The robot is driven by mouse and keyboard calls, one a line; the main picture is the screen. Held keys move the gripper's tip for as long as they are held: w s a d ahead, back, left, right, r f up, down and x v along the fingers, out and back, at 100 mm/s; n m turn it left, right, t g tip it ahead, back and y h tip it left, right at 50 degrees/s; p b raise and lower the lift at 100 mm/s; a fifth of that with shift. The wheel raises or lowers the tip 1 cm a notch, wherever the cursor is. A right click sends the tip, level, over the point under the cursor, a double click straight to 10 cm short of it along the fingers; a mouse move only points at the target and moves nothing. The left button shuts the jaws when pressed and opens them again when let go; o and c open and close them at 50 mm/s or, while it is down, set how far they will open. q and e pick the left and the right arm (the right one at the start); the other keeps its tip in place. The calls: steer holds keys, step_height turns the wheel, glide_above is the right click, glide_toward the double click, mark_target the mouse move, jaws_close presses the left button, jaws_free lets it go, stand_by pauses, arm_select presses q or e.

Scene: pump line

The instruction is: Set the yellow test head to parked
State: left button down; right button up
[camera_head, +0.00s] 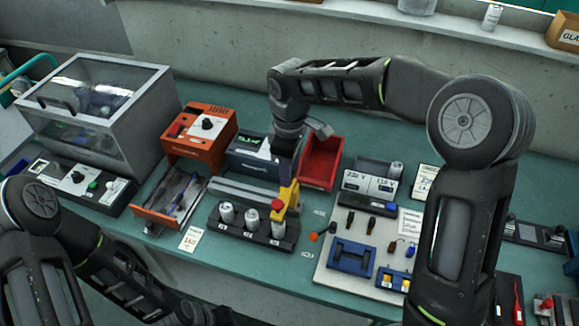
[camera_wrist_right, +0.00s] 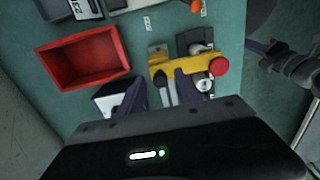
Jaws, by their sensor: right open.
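The yellow test head (camera_head: 286,200) with a red knob (camera_head: 277,205) stands at the right end of a black rack (camera_head: 245,238) holding several grey cylinders. In the right wrist view the yellow head (camera_wrist_right: 182,68) lies just beyond my fingers, its red knob (camera_wrist_right: 219,67) at its right end. In the head view my forearm and wrist partly hide that area. My left arm shows at lower left; its gripper is out of view.
A red bin (camera_head: 321,163) stands close behind the head. A dark box with a display (camera_head: 250,155) and an orange unit (camera_head: 197,138) are to the left. A pale board (camera_head: 345,225) with blue fixtures lies to the right.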

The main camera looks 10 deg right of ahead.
steer(key=shift+c, duration=0.4)
jaws_close()
stand_by(0.9)
